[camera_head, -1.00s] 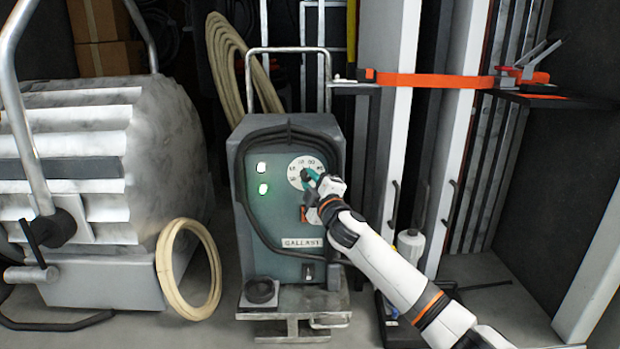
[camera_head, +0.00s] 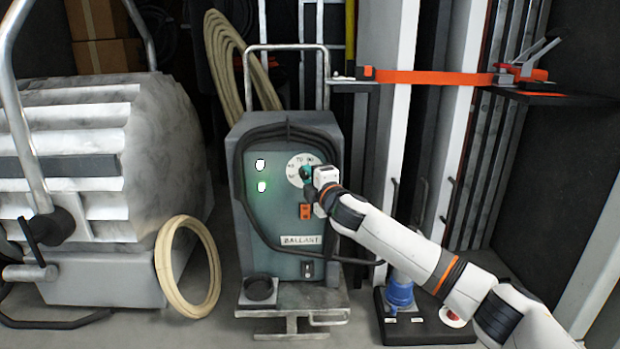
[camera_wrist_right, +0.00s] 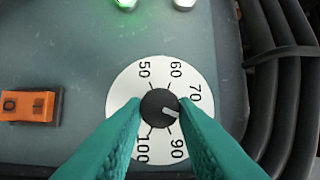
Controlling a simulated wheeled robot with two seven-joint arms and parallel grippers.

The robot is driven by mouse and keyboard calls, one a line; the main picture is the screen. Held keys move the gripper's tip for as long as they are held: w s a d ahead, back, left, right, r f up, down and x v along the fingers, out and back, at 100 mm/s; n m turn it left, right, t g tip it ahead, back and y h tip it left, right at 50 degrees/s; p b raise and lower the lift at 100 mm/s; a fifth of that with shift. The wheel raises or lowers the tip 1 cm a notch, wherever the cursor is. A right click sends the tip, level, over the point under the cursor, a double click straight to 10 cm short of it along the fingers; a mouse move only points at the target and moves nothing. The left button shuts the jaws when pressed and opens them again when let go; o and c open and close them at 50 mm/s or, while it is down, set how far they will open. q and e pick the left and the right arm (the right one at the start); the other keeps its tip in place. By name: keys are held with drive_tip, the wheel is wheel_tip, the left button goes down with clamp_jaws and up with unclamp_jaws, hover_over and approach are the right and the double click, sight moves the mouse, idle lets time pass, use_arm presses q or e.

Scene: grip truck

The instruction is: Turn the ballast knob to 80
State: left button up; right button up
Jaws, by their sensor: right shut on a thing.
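The grey ballast box (camera_head: 275,215) stands upright with a round white dial (camera_head: 294,161) on its front. In the right wrist view the dial (camera_wrist_right: 122,100) shows 50, 60, 70, 90 and 100. The black knob (camera_wrist_right: 157,101) sits at its centre. Its white mark points right and slightly down, between 70 and 90. The 80 is hidden behind a finger. My right gripper (camera_wrist_right: 160,106) is shut on the knob, a teal finger on each side. It also shows at the dial in the head view (camera_head: 308,174). My left gripper is not in view.
Black cable (camera_head: 240,200) loops around the panel. A large lamp housing (camera_head: 160,150) and a coiled cable (camera_head: 163,262) stand left.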

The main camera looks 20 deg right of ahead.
drive_tip(key=shift+f, duration=0.15)
drive_tip(key=o, duration=1)
drive_tip(key=shift+s+b, duration=0.4)
drive_tip(key=shift+s, duration=0.3)
drive_tip(key=s+d+b, duration=0.1)
drive_tip(key=s+b, duration=0.2)
drive_tip(key=s, duration=0.7)
drive_tip(key=shift+s+d+b, duration=0.15)
drive_tip(key=shift+s+b, duration=0.1)
drive_tip(key=shift+b, duration=0.15)
